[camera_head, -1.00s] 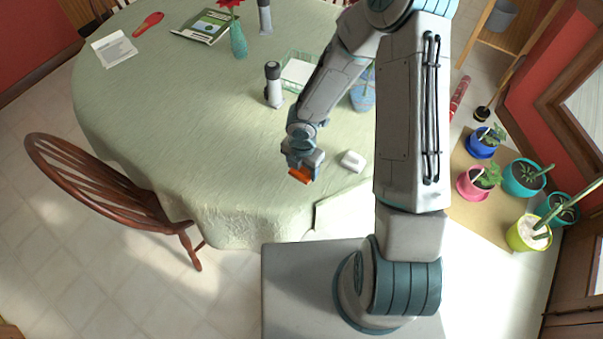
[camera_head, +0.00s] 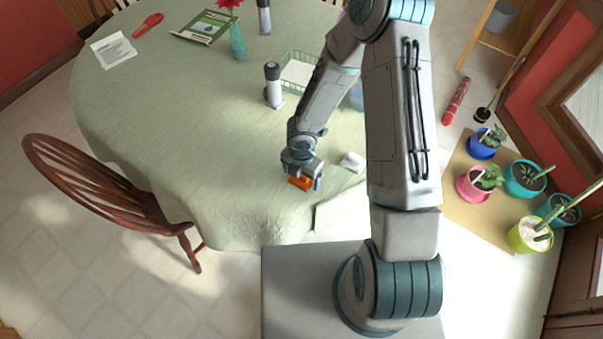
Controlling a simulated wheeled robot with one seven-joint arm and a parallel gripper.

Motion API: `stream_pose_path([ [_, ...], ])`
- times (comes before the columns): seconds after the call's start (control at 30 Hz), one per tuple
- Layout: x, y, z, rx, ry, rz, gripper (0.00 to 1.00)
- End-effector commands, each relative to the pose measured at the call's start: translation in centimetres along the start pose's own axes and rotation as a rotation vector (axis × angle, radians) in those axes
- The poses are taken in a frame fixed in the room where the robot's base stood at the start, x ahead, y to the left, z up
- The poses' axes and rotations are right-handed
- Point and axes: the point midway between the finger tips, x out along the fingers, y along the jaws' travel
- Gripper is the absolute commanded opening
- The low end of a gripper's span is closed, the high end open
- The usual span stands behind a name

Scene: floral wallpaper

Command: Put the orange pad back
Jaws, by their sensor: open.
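The orange pad (camera_head: 300,183) shows as a small orange block at the near part of the round table (camera_head: 180,125), which has a pale green cloth. My gripper (camera_head: 303,182) is directly over it, pointing down, with a finger at each side of the pad. The jaws are open. The gripper hides part of the pad, and I cannot tell whether the fingers touch it or whether it rests flat on the cloth.
A small white object (camera_head: 352,161) lies close to the right of my gripper. Behind stand a grey bottle with a black top (camera_head: 273,84) and a green wire basket (camera_head: 299,68) holding white paper. A chair (camera_head: 100,187) stands at the left.

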Motion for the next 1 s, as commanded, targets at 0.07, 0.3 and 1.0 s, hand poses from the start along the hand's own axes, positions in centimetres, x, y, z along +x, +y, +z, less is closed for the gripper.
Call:
stream_pose_path([
  [0.07,-0.2,0.0,0.0,0.000,0.000,0.000,0.85],
  [0.3,-4.1,0.0,0.1,0.004,-0.002,0.003,0.85],
  [1.0,-12.6,-0.3,0.3,0.028,-0.014,-0.006,0.85],
])
